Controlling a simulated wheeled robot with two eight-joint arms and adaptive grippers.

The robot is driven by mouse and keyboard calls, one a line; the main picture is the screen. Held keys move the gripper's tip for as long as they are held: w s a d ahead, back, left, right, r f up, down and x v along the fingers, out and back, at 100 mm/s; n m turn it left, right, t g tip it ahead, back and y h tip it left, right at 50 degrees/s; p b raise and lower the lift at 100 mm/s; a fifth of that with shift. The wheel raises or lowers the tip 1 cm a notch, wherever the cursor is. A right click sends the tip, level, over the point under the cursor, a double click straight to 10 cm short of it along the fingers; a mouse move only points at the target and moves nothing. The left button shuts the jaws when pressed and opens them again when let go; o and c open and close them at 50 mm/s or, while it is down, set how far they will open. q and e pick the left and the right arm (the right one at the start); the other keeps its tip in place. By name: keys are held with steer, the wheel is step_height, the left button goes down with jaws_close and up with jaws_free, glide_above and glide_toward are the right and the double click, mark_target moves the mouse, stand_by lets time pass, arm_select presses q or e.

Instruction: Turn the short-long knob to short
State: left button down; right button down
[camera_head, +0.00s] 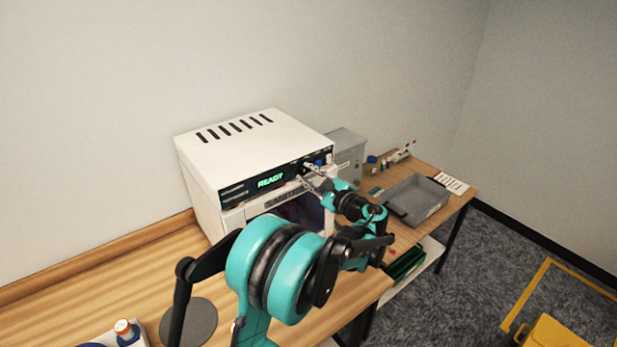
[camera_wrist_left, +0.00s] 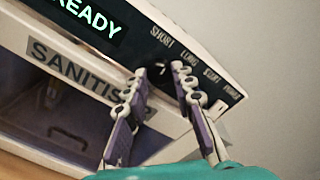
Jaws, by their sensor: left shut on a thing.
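The white machine (camera_head: 245,142) stands on the wooden bench with a green READY display (camera_head: 270,180). Its dark control panel fills the top of the left wrist view, with SHORT and LONG labels (camera_wrist_left: 172,47). The black short-long knob (camera_wrist_left: 160,72) sits just below these labels, with a small white mark on its face. My left gripper (camera_wrist_left: 160,70) has a fingertip on each side of the knob and is shut on it. In the head view the left gripper (camera_head: 309,174) reaches the panel's right part. I cannot tell exactly which label the mark faces. My right gripper is not in view.
START and POWER labels lie right of the knob. A SANITISE label (camera_wrist_left: 75,70) sits above the machine's window. A grey tray (camera_head: 416,200) and small bottles (camera_head: 372,163) stand on the bench at right. A round grey disc (camera_head: 188,322) lies at front left.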

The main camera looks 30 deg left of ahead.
arm_select(q)
steer(key=n, duration=0.5)
stand_by(0.6)
steer(key=c, duration=1.3)
jaws_free()
steer(key=shift+o, duration=0.2)
steer(key=v, duration=0.8)
